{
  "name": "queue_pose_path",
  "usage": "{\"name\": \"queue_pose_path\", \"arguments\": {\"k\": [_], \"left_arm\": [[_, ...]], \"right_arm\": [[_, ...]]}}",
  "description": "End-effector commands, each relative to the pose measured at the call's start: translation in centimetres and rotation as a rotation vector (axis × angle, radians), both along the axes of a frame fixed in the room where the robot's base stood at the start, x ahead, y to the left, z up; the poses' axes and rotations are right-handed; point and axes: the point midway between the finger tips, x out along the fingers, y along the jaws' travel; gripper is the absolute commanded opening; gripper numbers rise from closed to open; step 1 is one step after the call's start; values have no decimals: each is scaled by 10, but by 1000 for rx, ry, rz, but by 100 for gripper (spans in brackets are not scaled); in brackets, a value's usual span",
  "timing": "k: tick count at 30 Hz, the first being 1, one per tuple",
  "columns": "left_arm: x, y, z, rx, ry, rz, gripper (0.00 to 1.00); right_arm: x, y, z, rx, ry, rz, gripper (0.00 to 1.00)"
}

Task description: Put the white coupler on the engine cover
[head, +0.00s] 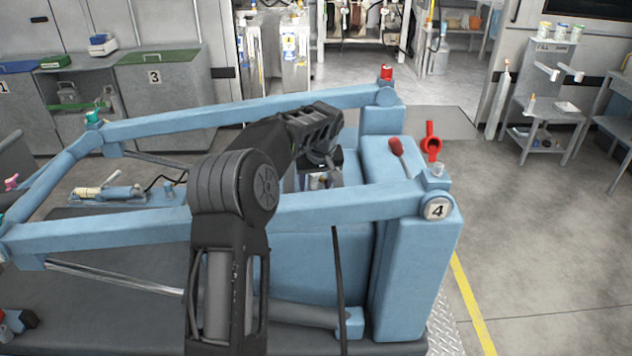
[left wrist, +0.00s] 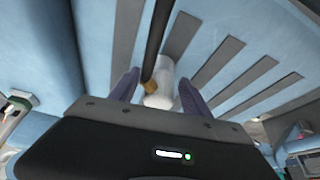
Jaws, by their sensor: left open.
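The white coupler (left wrist: 160,85) shows in the left wrist view, with a brass-coloured end and a dark hose (left wrist: 156,35) running up from it. My left gripper (left wrist: 158,92) is open, with one finger on each side of the coupler. Behind the coupler is a light blue panel with dark slots (left wrist: 205,60), which looks like the engine cover. I cannot tell whether the coupler touches it. In the head view my left gripper (head: 320,180) is inside the blue frame, mostly hidden by my arm and the frame bar. My right gripper is not in view.
The blue lift frame (head: 350,205) surrounds my left arm, with a post marked 4 (head: 437,209) at right. A hand pump (head: 108,192) lies at left. Open floor (head: 540,230) is at right.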

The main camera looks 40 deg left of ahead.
Motion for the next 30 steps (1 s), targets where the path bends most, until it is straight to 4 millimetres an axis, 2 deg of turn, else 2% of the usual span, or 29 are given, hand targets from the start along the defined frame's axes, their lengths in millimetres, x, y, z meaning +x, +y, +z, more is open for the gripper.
{"name": "queue_pose_path", "arguments": {"k": [5, 18, 23, 30], "left_arm": [[-4, -6, 20, 2, -4, -1, 56], [-26, -30, 99, 1, -3, -1, 56], [-30, -34, 112, 1, -2, 0, 56], [-30, -34, 113, 1, -1, 0, 56]], "right_arm": [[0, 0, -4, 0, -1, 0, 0], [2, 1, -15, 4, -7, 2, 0], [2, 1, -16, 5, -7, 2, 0], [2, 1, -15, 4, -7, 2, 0]]}}
